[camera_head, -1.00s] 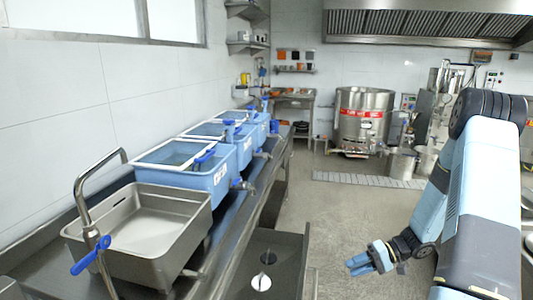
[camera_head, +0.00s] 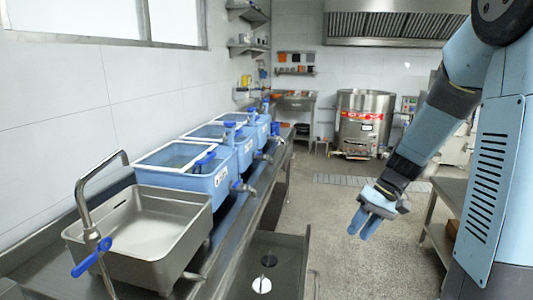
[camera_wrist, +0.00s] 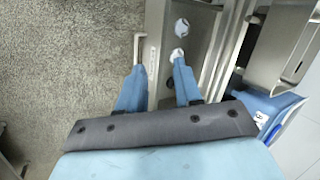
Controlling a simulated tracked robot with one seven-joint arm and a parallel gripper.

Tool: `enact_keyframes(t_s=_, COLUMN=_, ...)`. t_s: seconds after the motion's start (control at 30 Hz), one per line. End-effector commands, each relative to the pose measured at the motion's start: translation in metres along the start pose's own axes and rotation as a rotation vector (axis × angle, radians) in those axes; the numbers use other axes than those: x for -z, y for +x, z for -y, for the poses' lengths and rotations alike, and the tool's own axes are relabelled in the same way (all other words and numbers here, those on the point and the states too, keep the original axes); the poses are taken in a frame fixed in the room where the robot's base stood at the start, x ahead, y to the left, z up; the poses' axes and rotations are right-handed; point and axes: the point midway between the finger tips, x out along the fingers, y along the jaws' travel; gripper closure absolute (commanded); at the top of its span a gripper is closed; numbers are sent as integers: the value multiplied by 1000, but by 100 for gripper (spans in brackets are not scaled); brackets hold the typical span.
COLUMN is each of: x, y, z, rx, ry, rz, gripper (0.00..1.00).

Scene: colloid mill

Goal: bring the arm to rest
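My gripper (camera_head: 364,222) hangs at the end of my arm on the right of the head view, over the open floor. Its two blue fingers point down and stand apart with nothing between them. In the wrist view the fingers of my gripper (camera_wrist: 157,85) also show a gap, with floor and the edge of a metal unit far below. My upper arm runs up and out of the head view at the top right.
A metal sink (camera_head: 140,230) and several blue tubs (camera_head: 187,170) line the counter on the left. A steel table (camera_head: 450,205) is at the right. A steel kettle (camera_head: 363,125) stands at the back. The middle floor is clear.

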Motion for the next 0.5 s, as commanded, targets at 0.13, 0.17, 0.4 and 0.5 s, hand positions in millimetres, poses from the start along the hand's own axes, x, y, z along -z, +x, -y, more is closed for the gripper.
enact_keyframes(t_s=0.13, x=-17, y=-21, z=21, rx=-90, ry=-11, rz=-36, gripper=66)
enact_keyframes(t_s=0.17, x=-20, y=-24, z=24, rx=-108, ry=-12, rz=-44, gripper=66)
enact_keyframes(t_s=0.4, x=-50, y=-53, z=51, rx=-239, ry=-15, rz=-125, gripper=66)
enact_keyframes(t_s=0.5, x=-63, y=-64, z=61, rx=-288, ry=-16, rz=-167, gripper=66)
